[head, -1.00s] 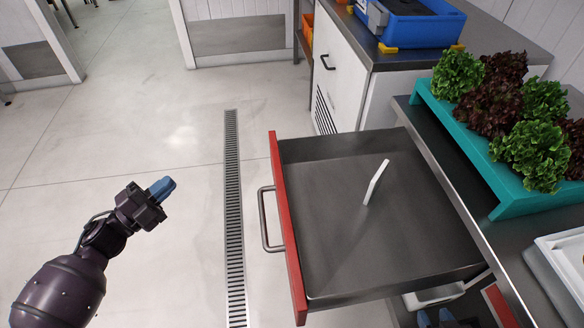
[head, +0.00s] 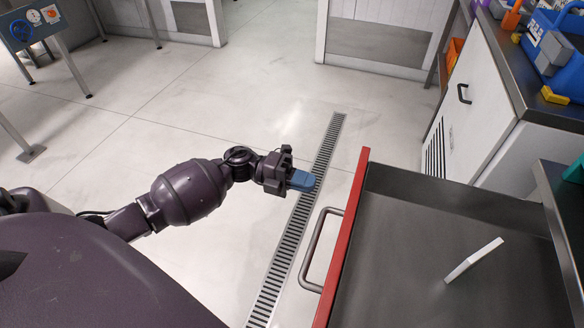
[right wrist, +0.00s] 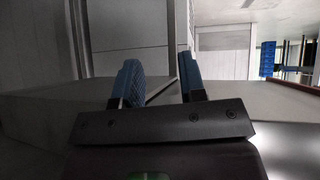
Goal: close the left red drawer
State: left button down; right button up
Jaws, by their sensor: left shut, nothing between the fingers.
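The left red drawer (head: 350,225) is pulled open at the right of the head view. It has a red front, a grey metal handle (head: 312,262) and a dark grey inside. My left gripper (head: 304,181), with blue fingers, is shut and empty. In the picture it lies left of the red front, above and left of the handle, apart from both. My right gripper (right wrist: 160,75) shows only in the right wrist view, with its two blue fingers apart and nothing seen between them.
A white cabinet (head: 477,105) with a dark top stands behind the drawer, carrying a blue crate (head: 548,45). A floor drain (head: 290,235) runs beside the handle. The floor left of the drawer is clear. A blue-grey panel (head: 38,22) stands at the far left.

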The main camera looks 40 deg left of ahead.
pick_arm(q)
jog(key=x, duration=0.7)
jog(key=shift+d, duration=0.3)
pick_arm(e)
jog(key=shift+w, duration=0.2)
pick_arm(q)
jog(key=x, duration=2.8)
jog(key=shift+d+f, duration=0.25)
jog(key=shift+f, duration=0.05)
jog(key=b+x, duration=0.1)
jog(key=x, duration=0.6)
jog(key=shift+w+d+b, duration=0.1)
jog(key=shift+d+b, duration=0.05)
jog(key=shift+b, duration=0.15)
jog(key=shift+w+d, duration=0.2)
jog(key=shift+d, duration=0.3)
jog(key=shift+r, duration=0.2)
pick_arm(e)
jog(key=shift+w+a+n, duration=0.3)
jog(key=shift+w+a, duration=0.05)
pick_arm(q)
jog(key=shift+d+r, duration=0.15)
pick_arm(e)
jog(key=shift+s, duration=0.2)
